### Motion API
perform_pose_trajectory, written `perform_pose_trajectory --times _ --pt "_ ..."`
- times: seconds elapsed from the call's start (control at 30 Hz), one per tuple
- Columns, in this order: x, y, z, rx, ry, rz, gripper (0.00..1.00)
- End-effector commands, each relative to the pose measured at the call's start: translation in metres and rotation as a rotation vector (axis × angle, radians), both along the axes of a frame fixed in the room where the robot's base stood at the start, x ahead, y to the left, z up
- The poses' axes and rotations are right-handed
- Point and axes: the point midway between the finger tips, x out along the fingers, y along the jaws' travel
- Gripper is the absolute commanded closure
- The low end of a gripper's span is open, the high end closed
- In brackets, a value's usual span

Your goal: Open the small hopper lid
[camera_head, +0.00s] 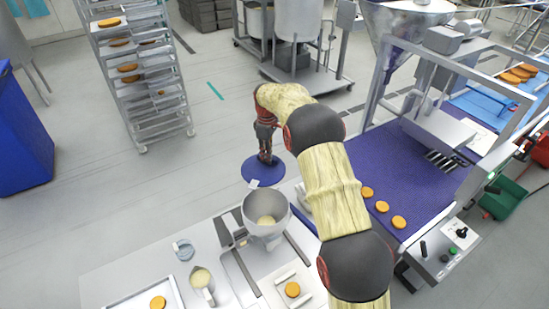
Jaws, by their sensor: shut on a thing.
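The small hopper (266,212) is a grey metal funnel on the white bench in the head view. Its mouth is uncovered and pale cream filling shows inside. A round blue lid (252,173) is apart from the mouth, just beyond the hopper, with a small white tab on its near edge. My gripper (265,159) points down at the middle of the lid and is shut on it. The fingertips and the part they grasp are small and partly hidden. I cannot tell whether the lid is hinged to the hopper.
A jug (203,283), a small glass dish (183,249) and a tray (136,300) with an orange round stand left on the bench. Another orange round (292,289) lies before the hopper. A purple conveyor (425,165) carries several rounds at right. A tray rack (150,110) stands behind left.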

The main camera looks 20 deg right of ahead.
Motion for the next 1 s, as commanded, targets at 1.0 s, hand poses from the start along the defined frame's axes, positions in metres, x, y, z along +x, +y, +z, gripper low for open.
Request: perform_pose_trajectory --times 1.0 --pt "0.015 0.018 0.001 0.0 -0.004 0.166 0.79"
